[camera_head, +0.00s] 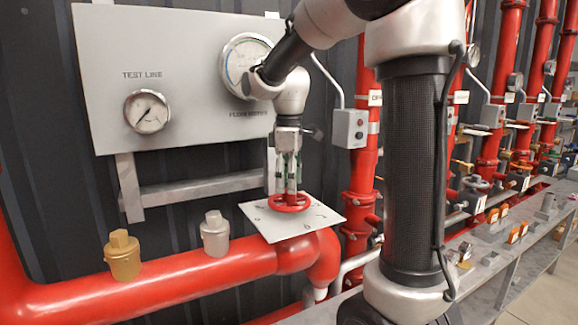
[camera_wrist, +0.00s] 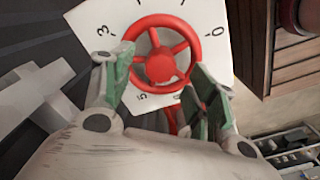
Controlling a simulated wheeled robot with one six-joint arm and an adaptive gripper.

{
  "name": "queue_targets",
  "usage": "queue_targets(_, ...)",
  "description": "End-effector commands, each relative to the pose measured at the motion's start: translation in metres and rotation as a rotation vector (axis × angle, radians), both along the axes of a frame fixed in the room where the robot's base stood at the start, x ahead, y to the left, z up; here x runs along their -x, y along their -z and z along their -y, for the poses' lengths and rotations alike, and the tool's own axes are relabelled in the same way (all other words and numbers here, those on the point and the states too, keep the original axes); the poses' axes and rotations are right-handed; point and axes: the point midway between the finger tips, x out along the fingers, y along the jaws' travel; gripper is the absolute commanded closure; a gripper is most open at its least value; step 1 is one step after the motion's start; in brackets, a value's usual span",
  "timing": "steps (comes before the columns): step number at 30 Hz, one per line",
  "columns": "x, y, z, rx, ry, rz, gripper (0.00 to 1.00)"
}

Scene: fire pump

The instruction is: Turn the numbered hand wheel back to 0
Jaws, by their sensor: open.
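The red hand wheel (camera_head: 289,203) sits over a white numbered plate (camera_head: 322,218) on the red pipe. In the wrist view the red spoked wheel (camera_wrist: 162,54) shows over the plate (camera_wrist: 207,12), with marks 3 at left, 0 at right and 5 below. Other numbers are partly hidden. My gripper (camera_head: 290,188) points down just above the wheel. In the wrist view my gripper (camera_wrist: 160,85) is open, its green-padded fingers at the lower left and lower right of the wheel. I cannot tell whether they touch the rim. No clear pointer shows on the wheel.
A brass cap (camera_head: 122,257) and a grey cap (camera_head: 214,236) stand on the red pipe (camera_head: 190,277) to the left. A grey panel with a test-line gauge (camera_head: 147,111) is behind. Red vertical pipes and a bench (camera_head: 500,255) with small parts are at right.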

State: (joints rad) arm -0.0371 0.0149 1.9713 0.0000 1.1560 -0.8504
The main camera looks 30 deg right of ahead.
Motion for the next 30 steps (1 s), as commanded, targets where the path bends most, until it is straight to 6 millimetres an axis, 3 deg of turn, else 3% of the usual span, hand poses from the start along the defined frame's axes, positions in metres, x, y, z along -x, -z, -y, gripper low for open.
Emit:
queue_targets(6, 0.0, 0.023, 0.0, 0.0, 0.001, 0.0, 0.42)
queue_targets(15, 0.0, 0.026, 0.0, 0.0, 0.001, 0.0, 0.42)
queue_targets(24, 0.0, 0.026, 0.0, 0.0, 0.001, 0.001, 0.95)
queue_targets(25, 0.0, 0.026, 0.0, 0.001, 0.002, 0.001, 0.97)
queue_targets(26, 0.0, 0.026, 0.0, 0.0, 0.002, 0.001, 0.71)
queue_targets(30, 0.0, 0.026, 0.0, 0.0, 0.002, 0.001, 0.96)
